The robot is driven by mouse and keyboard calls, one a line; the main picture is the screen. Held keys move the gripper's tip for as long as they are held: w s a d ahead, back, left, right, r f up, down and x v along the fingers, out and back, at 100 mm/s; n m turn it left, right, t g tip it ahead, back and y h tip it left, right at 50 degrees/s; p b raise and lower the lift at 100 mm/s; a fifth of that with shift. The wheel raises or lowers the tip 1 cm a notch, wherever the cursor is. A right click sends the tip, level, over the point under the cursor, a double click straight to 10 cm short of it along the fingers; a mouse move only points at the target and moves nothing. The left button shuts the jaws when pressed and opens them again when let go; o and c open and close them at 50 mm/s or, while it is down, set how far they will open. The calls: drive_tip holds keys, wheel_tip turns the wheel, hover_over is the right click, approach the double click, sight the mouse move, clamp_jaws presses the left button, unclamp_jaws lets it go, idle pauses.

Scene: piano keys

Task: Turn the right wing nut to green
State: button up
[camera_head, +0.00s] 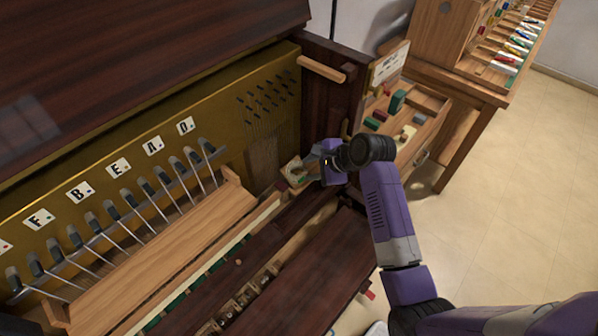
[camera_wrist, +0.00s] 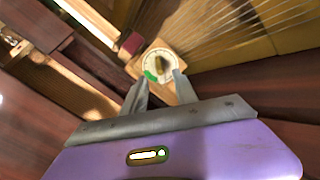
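The wing nut (camera_wrist: 161,65) is a small dark brass piece at the centre of a pale round dial (camera_wrist: 148,61) on a square wooden block. A green mark (camera_wrist: 150,76) shows on the dial's lower left edge, and the nut does not appear to point at it. In the head view the dial's block (camera_head: 291,170) sits inside the piano's right end, partly hidden by my gripper (camera_head: 308,164). In the wrist view my gripper (camera_wrist: 160,77) is open, its fingertips apart at the dial's near edge. The nut lies just beyond the gap, and I see no grip on it.
A dark red block (camera_wrist: 131,43) is beside the dial. Strings (camera_wrist: 225,40) run close by. The piano's dark side wall (camera_head: 325,95) stands behind my gripper. Levers (camera_head: 130,205) and a wooden rail (camera_head: 165,255) lie to the left. A tray with coloured blocks (camera_head: 397,101) is at the right.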

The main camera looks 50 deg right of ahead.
sight(302, 171)
drive_tip(key=shift+w+f, duration=0.15)
drive_tip(key=shift+f, duration=0.05)
drive_tip(key=shift+w+f, duration=0.25)
drive_tip(key=shift+w+f+b, duration=0.2)
drive_tip(key=shift+f+b, duration=0.1)
drive_tip(key=shift+b, duration=0.05)
drive_tip(key=shift+w+f, duration=0.2)
drive_tip(key=shift+f, duration=0.05)
drive_tip(key=shift+b+x, duration=0.65)
drive_tip(key=shift+x, duration=0.4)
drive_tip(key=shift+w+a+f, duration=0.1)
drive_tip(key=shift+w+f, duration=0.15)
drive_tip(key=shift+w+f, duration=0.15)
drive_tip(key=shift+s+r+p, duration=0.4)
drive_tip(key=shift+r+p, duration=0.05)
drive_tip(key=shift+p, duration=0.25)
drive_tip(key=shift+c, duration=0.2)
